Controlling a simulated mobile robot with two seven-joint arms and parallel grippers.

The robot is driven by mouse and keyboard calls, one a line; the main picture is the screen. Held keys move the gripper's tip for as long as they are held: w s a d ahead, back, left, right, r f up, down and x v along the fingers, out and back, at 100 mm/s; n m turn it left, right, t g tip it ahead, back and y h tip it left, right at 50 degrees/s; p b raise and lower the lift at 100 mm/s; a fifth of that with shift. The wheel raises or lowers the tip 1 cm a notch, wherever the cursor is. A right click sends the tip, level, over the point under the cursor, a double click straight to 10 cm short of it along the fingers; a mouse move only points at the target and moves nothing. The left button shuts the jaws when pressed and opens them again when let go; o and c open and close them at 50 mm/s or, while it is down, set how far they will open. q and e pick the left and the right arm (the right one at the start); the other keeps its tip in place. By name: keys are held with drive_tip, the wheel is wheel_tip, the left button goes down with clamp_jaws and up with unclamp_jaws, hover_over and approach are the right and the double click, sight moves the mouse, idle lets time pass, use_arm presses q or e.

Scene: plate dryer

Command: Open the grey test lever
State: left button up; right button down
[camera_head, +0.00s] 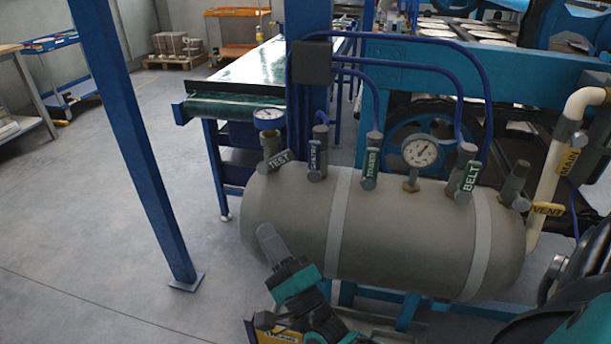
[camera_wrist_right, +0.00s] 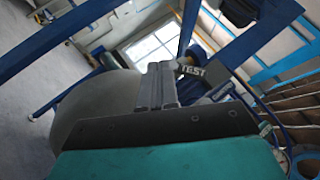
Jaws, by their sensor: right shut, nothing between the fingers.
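The grey TEST lever (camera_head: 278,159) sits on a grey valve stub at the left end of the grey tank (camera_head: 385,215), below a small gauge. Its handle carries a label reading TEST. The label of the TEST lever also shows in the right wrist view (camera_wrist_right: 192,70), just right of my fingertips. My right gripper (camera_head: 266,232) is in front of the tank's lower left side, below the lever in the head view. Its fingers are shut and empty, pointing up, apart from the lever in the head view. My left gripper is not in view.
Along the tank's top stand more labelled levers, including a BELT lever (camera_head: 470,176), and a dial gauge (camera_head: 420,152). A VENT lever (camera_head: 547,209) and a MAIN lever (camera_head: 569,160) are at the right. A blue post (camera_head: 140,150) stands left; open floor lies around it.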

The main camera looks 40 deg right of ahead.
sight(275, 162)
drive_tip(key=s+d+m+h, duration=0.1)
drive_tip(key=d+m+h, duration=0.1)
drive_tip(key=m, duration=0.1)
drive_tip(key=s+d+m+h, duration=0.1)
drive_tip(key=d+m+h, duration=0.1)
drive_tip(key=m+h, duration=0.1)
drive_tip(key=d+r+m+h, duration=0.1)
drive_tip(key=d+m+h, duration=0.1)
drive_tip(key=m, duration=0.1)
drive_tip(key=shift+s+d+h, duration=0.3)
drive_tip(key=shift+s+h, duration=0.1)
drive_tip(key=shift+d+r+m, duration=0.1)
drive_tip(key=shift+d+m, duration=0.15)
drive_tip(key=shift+m, duration=0.25)
drive_tip(key=p+x, duration=0.1)
drive_tip(key=x, duration=0.7)
drive_tip(key=shift+w+d+r+p, duration=0.1)
drive_tip(key=shift+w+r+p, duration=0.15)
drive_tip(key=shift+r+p, duration=0.05)
drive_tip(key=shift+w+d+r, duration=0.15)
drive_tip(key=shift+w+r, duration=0.1)
drive_tip(key=shift+w, duration=0.1)
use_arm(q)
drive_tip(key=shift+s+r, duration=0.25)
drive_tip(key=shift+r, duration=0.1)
